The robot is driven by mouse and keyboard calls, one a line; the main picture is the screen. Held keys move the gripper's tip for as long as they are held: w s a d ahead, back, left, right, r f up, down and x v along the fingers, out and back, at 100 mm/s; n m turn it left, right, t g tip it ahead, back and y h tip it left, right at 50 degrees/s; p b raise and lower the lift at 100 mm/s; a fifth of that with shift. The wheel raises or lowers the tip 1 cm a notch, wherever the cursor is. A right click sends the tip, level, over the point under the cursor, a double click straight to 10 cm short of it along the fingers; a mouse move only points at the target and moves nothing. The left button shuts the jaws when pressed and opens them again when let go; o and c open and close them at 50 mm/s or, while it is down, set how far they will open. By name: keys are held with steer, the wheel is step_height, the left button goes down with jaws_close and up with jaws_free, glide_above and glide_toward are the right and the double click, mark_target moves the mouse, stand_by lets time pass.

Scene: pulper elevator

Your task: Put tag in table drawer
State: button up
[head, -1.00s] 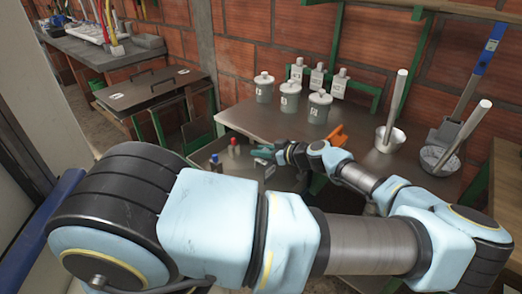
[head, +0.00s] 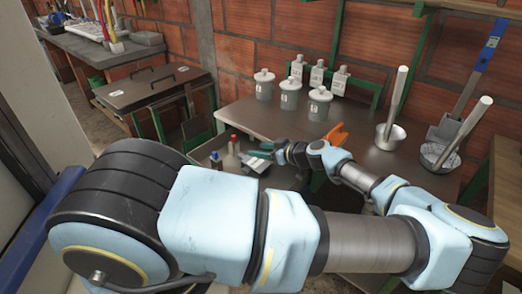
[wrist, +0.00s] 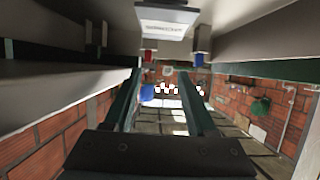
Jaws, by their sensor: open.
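My gripper (head: 266,153) is open, low beside the table's front left, over the open table drawer (head: 212,146). In the wrist view its two green fingers (wrist: 160,76) stand apart with nothing between them. A white tag with dark print (wrist: 168,20) shows at the top of the wrist view, apart from the fingers. In the head view a small white piece, seemingly the tag (head: 258,165), shows just below the gripper, by the drawer. My arm hides much of the drawer, so I cannot tell exactly what the tag rests on.
A blue-capped bottle (head: 215,161) and a red-capped bottle (head: 234,147) stand in the drawer. The metal table (head: 258,118) carries several grey lidded jars, an orange item (head: 337,134) and metal pots (head: 389,137). A brick wall (head: 262,55) stands behind.

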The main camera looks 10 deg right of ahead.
steer(key=shift+r, duration=0.2)
steer(key=b+v, duration=0.3)
steer(key=v, duration=0.9)
